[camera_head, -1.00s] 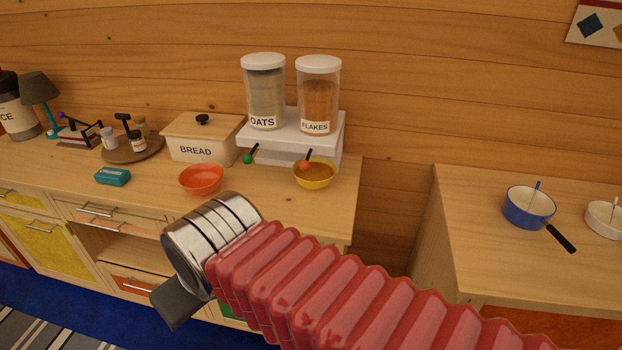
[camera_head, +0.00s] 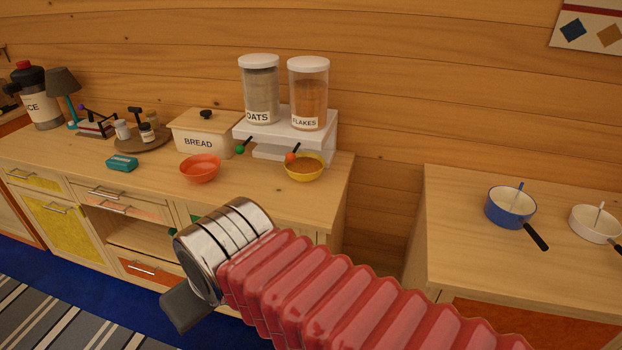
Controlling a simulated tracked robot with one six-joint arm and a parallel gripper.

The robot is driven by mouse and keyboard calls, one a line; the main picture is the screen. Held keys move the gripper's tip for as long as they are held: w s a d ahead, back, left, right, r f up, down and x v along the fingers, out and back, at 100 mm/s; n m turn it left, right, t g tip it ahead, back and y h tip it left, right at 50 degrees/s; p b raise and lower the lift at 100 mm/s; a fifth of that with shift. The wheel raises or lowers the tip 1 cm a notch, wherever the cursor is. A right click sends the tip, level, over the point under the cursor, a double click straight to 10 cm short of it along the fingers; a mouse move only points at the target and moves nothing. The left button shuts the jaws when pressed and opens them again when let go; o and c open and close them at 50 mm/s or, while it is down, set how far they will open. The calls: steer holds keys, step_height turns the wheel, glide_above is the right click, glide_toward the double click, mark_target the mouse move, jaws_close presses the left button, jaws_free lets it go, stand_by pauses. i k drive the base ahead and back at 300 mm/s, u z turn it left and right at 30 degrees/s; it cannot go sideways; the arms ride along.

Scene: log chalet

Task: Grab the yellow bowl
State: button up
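The yellow bowl (camera_head: 304,173) stands upright on the wooden counter, in front of the white riser. It holds something orange-brown, and an orange-ended utensil with a dark handle (camera_head: 292,155) is at its left rim. My gripper (camera_head: 183,306) is at the lower left, in front of the counter and apart from the bowl. Only a dark grey part of it shows beyond the metal wrist; the fingers cannot be made out, so I cannot tell whether it is open or shut.
An orange bowl (camera_head: 200,170) stands left of the yellow one. Behind are the bread box (camera_head: 204,139), the white riser (camera_head: 322,143) and the oats (camera_head: 259,90) and flakes (camera_head: 308,94) jars. A gap separates this counter from the right one (camera_head: 470,262), which bears a blue pan (camera_head: 509,211).

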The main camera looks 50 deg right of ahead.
mark_target(307, 166)
steer(key=z, duration=0.05)
steer(key=k, duration=0.9)
steer(key=z, duration=0.35)
steer(key=i, duration=1.5)
